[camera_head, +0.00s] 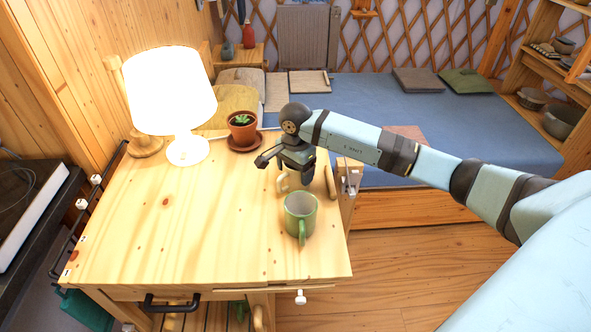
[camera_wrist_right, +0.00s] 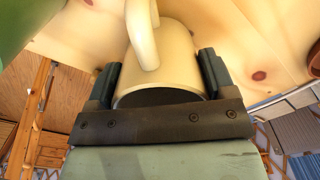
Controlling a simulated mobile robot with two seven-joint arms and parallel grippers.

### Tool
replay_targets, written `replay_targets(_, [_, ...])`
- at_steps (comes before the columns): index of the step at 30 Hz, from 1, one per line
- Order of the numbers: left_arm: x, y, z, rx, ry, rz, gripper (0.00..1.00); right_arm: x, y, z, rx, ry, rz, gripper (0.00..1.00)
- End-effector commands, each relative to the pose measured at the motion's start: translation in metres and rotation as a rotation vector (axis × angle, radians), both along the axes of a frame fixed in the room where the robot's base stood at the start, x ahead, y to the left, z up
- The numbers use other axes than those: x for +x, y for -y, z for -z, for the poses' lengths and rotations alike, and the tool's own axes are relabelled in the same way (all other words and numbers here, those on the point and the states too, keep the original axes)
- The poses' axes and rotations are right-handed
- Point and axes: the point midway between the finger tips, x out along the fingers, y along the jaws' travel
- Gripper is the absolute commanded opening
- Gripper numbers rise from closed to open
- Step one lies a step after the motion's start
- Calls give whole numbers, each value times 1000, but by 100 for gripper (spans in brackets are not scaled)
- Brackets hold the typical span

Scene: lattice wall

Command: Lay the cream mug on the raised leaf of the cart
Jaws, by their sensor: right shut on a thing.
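The cream mug (camera_wrist_right: 178,72) sits between the two fingers of my right gripper (camera_wrist_right: 158,85) in the right wrist view, its handle towards the top of the picture. In the head view the right gripper (camera_head: 295,175) points down over the right side of the wooden cart top (camera_head: 170,235), shut on the mug. Only a cream handle (camera_head: 282,182) shows there; the gripper hides most of the mug. I cannot tell whether the mug touches the wood. The seam of the raised leaf is not clear. My left gripper is not in view.
A green mug (camera_head: 298,208) stands just in front of the right gripper. A lit lamp (camera_head: 172,95) and a potted plant (camera_head: 241,128) on a saucer stand at the back. The cart top's middle and front left are clear. A blue bed (camera_head: 420,110) lies behind.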

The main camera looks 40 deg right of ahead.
Motion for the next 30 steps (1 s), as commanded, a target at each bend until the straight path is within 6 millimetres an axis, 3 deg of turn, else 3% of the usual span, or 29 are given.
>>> replay_targets(4, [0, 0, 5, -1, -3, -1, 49, 0, 0, 4, -1, 0, 0, 44])
replay_targets(5, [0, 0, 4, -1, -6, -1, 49, 0, 0, 3, -1, 0, 0, 81])
replay_targets(7, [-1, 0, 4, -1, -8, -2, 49, 0, 0, 3, 0, -1, 0, 97])
replay_targets(8, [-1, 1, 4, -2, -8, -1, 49, 0, 0, 3, 0, -1, 0, 100])
replay_targets(14, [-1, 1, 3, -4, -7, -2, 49, 0, 0, 3, 0, -1, 0, 100])
replay_targets(19, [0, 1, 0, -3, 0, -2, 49, 1, 0, -9, 0, 3, -1, 100])
replay_targets(30, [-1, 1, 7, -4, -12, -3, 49, 1, 0, -86, -1, 4, -1, 100])
